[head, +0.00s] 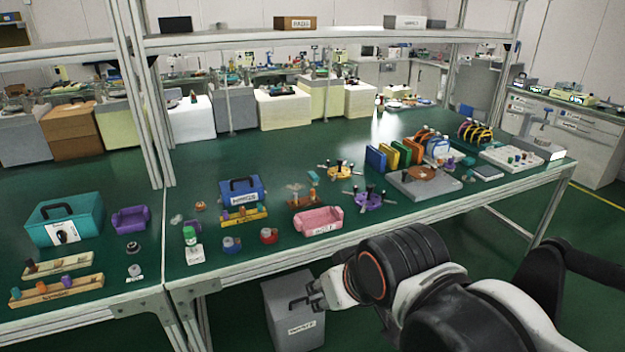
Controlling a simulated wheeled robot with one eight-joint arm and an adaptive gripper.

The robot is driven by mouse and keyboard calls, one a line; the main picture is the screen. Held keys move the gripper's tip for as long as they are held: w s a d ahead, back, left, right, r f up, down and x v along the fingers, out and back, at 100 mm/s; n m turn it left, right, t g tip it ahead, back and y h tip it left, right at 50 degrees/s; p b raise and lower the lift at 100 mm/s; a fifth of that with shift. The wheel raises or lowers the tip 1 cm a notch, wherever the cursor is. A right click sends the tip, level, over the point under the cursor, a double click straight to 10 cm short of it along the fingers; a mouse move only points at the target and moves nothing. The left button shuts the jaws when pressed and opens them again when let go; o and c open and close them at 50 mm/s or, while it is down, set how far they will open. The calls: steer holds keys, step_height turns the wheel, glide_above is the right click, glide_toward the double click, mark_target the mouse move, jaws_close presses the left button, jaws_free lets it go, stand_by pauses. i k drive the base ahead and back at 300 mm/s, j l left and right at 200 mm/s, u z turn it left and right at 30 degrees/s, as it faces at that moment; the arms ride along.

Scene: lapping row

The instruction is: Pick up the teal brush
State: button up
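I cannot pick out a teal brush for certain. A small teal piece (467,160) lies among small parts on the right of the green bench, but it is too small to tell if it is a brush. My gripper (313,293) is low in front of the bench's front edge, in front of a grey box below bench height. Its fingers point left, look apart and hold nothing that I can see. It is well away from the teal piece.
The green bench (270,150) carries a pink bin (318,221), a blue case (241,190), a purple star-shaped holder (368,200) and upright coloured binders (388,156). A teal case (65,222) stands left. Metal posts (140,90) and a shelf frame the bench. Its back middle is fairly clear.

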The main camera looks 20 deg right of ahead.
mark_target(314, 178)
steer(key=i+l+z, duration=0.15)
steer(key=i+l, duration=0.2)
steer(key=i+l+z, duration=0.1)
steer(key=i+l, duration=0.2)
steer(key=i, duration=0.15)
steer(key=i+l+z, duration=0.15)
steer(key=i, duration=0.25)
steer(key=i+l+z, duration=0.15)
steer(key=i+l, duration=0.15)
steer(key=i, duration=0.15)
